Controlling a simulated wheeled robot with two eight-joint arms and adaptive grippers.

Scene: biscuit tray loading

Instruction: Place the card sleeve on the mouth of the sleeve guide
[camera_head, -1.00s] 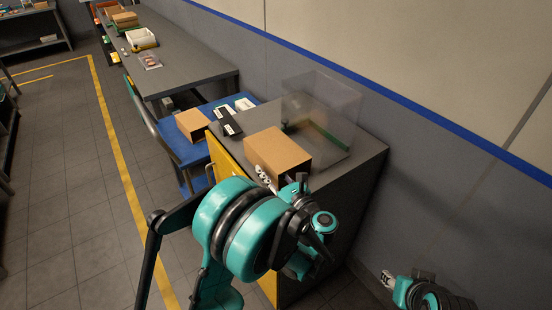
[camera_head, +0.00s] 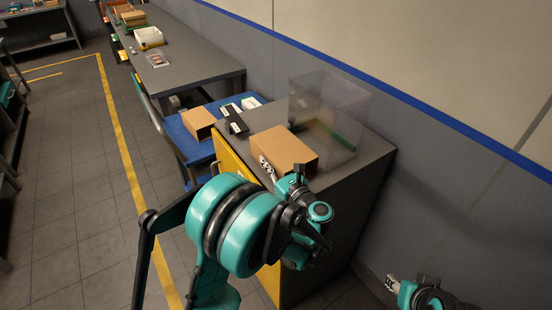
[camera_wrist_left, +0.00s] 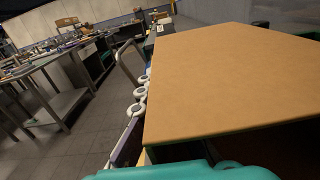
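The card sleeve (camera_head: 283,151) is a brown box-like sleeve at the near side of the grey-topped cabinet. My left gripper (camera_head: 270,168) has a pale looped finger along its left side; the other finger is hidden, and the gripper appears shut on the sleeve. In the left wrist view the sleeve (camera_wrist_left: 225,85) fills the right side, its near end open and dark, with the looped finger along its left edge. Behind it stands a clear box (camera_head: 338,95) with a green strip, seemingly the sleeve guide; its mouth is hidden. My right gripper (camera_head: 392,284) shows only partly at bottom right.
A blue table (camera_head: 175,129) left of the cabinet (camera_head: 365,165) carries another brown box (camera_head: 198,123), a black item (camera_head: 236,122) and white items. A long grey bench (camera_head: 190,65) runs further back. The wall stands close behind the cabinet.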

